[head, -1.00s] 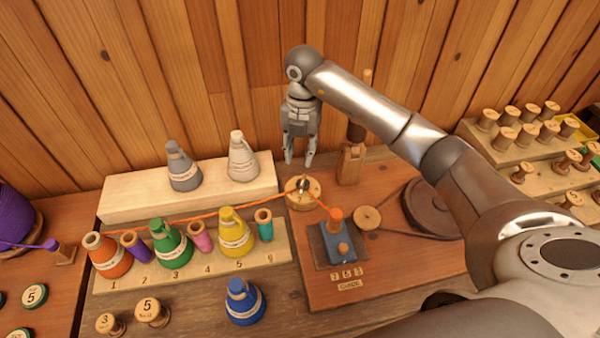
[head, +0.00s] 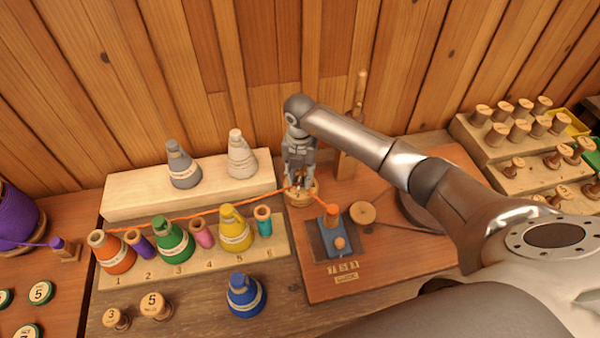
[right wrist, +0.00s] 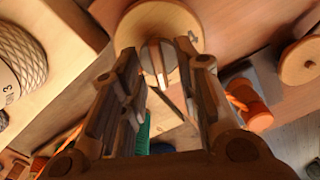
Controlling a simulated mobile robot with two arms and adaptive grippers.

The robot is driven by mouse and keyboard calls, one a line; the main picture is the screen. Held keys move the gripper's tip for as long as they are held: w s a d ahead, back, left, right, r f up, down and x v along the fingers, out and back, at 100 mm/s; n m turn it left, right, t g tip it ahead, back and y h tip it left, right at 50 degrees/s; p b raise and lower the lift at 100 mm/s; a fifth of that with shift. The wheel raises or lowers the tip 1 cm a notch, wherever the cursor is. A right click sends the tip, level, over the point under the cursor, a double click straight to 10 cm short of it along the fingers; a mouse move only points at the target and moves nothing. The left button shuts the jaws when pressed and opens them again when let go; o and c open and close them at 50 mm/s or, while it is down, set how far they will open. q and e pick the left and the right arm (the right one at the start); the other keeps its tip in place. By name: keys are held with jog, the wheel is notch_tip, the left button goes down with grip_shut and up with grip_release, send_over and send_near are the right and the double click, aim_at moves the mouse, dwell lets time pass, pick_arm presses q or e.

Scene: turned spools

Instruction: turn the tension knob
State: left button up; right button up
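The tension knob, a small metal piece on a round wooden disc (head: 303,198), sits at the back left of the reddish-brown board. My right gripper (head: 299,184) points down right over it and partly hides it in the head view. In the right wrist view the knob (right wrist: 156,58) shows between the two fingers of my right gripper (right wrist: 156,52). Gaps show on both sides of the knob, so the fingers look open around it; contact is not visible. My left gripper is out of view.
Orange thread (head: 215,208) runs from the orange cone (head: 113,254) past the disc toward the blue block (head: 334,240) with an orange top. A wooden post (head: 350,130) stands close behind the gripper. Numbered cones and spools stand on a pale rack at left.

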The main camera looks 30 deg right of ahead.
grip_shut()
